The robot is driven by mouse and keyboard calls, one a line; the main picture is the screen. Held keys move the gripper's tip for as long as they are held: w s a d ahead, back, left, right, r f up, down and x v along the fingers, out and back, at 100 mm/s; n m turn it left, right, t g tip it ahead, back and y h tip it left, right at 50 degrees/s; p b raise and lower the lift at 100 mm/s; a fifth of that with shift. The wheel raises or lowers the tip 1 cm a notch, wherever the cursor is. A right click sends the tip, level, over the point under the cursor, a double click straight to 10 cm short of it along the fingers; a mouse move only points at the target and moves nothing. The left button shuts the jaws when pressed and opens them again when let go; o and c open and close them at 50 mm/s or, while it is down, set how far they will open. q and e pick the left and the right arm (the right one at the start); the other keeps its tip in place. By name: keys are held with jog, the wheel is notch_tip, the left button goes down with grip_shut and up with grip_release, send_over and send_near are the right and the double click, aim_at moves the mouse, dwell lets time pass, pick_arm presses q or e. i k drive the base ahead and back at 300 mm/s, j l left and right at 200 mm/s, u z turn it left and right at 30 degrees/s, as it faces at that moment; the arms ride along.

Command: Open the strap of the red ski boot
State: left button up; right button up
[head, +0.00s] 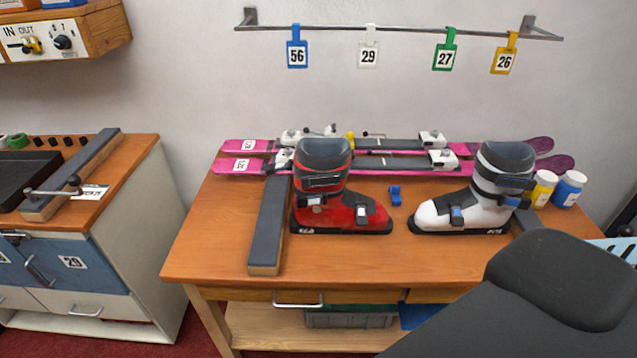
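The red ski boot (338,212) stands upright on the wooden bench (390,262), left of its middle, toe pointing right. A dark grey strap (322,182) lies around its upper cuff. A pale buckle (315,203) sits lower on the cuff and another buckle (362,210) on the instep. The strap appears to lie against the cuff; I cannot tell for certain whether it is fastened. Neither of my grippers shows in the head view.
A white ski boot (460,212) stands to the right, with a small blue piece (395,195) between the boots. A grey-topped block (268,225) lies just left of the red boot. Pink skis (250,165) lie behind. The bench's front right is hidden.

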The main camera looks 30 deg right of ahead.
aim_at(307, 182)
jog(key=z, duration=0.8)
jog(key=j+z, duration=0.2)
jog(key=z, duration=0.2)
jog(key=j+z, duration=0.2)
jog(key=z, duration=0.2)
jog(key=j+z, duration=0.15)
jog(key=z, duration=0.25)
jog(key=k+j+z, duration=0.4)
jog(key=j+z, duration=0.25)
jog(key=j, duration=0.2)
jog(key=k+j, duration=0.5)
jog(key=j, duration=0.15)
jog(key=i+z, duration=0.05)
